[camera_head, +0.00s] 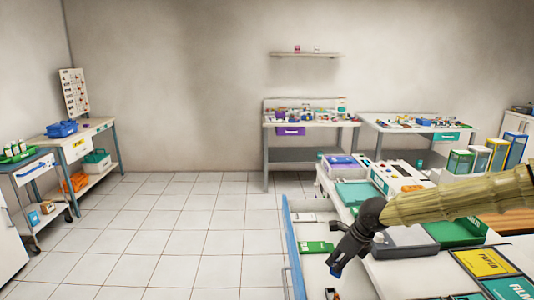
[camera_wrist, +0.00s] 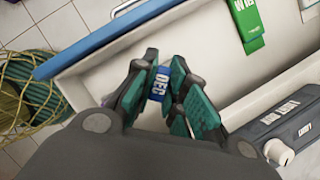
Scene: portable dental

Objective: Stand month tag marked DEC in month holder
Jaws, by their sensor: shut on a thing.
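The blue month tag (camera_wrist: 159,86) with white DEC letters is between the green-padded fingers of my gripper (camera_wrist: 166,74) in the wrist view. My gripper is shut on it and holds it over a white open drawer (camera_wrist: 112,54) with a blue front edge. I cannot pick out the month holder for certain in either view.
A green labelled card (camera_wrist: 246,22) lies in the drawer. A dark grey device with a white knob (camera_wrist: 279,151) stands close on the right in the wrist view. Film boxes (camera_head: 482,262) lie on the counter at right. The tiled floor (camera_head: 170,235) left of the drawer is clear.

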